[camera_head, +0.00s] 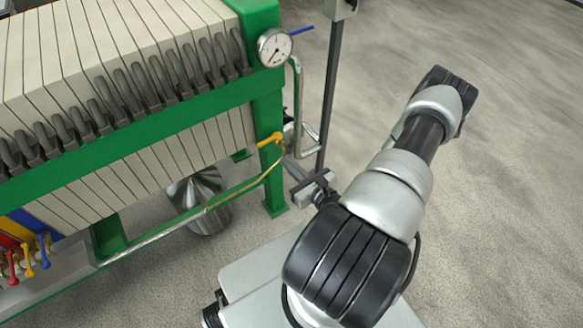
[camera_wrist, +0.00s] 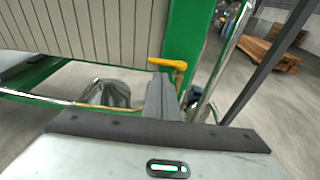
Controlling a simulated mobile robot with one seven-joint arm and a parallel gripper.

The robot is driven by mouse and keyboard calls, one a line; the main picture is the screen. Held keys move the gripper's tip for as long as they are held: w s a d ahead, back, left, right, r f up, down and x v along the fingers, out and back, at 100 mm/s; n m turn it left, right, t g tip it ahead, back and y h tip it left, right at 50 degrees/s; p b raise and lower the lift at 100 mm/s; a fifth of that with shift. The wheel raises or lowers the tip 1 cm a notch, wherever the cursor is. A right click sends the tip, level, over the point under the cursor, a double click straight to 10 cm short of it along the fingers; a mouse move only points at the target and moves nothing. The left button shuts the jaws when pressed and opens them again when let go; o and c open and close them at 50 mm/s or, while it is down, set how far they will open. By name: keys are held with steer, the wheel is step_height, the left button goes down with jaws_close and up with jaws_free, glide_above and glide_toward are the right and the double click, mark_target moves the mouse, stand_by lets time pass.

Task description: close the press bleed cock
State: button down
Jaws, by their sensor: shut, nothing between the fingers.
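A cock with a yellow lever (camera_head: 270,140) sits on the right leg of the green press frame (camera_head: 270,100). I take it for the bleed cock; no label is readable. The yellow lever (camera_wrist: 167,63) lies nearly level across the picture in the wrist view, pointing left from its pivot. My gripper (camera_wrist: 160,78) is shut and empty, its fingertips just below and in front of the lever. I cannot tell whether they touch it.
A gauge (camera_head: 275,48) with a blue lever (camera_head: 301,30) beside it is higher on the frame. A dark post (camera_head: 333,95) and a bent steel pipe (camera_head: 298,95) stand right of the cock. Red, yellow and blue cocks (camera_head: 28,258) are at lower left. A steel vessel (camera_head: 207,220) stands below.

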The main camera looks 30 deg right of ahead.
mark_target(265, 143)
steer(key=b+x, duration=0.1)
steer(key=x, duration=0.8)
steer(key=shift+w+b, duration=0.3)
steer(key=shift+b, duration=0.05)
steer(key=shift+w+a+p, duration=0.2)
steer(key=shift+w+p, duration=0.15)
steer(key=shift+w, duration=0.2)
steer(key=shift+s, duration=0.1)
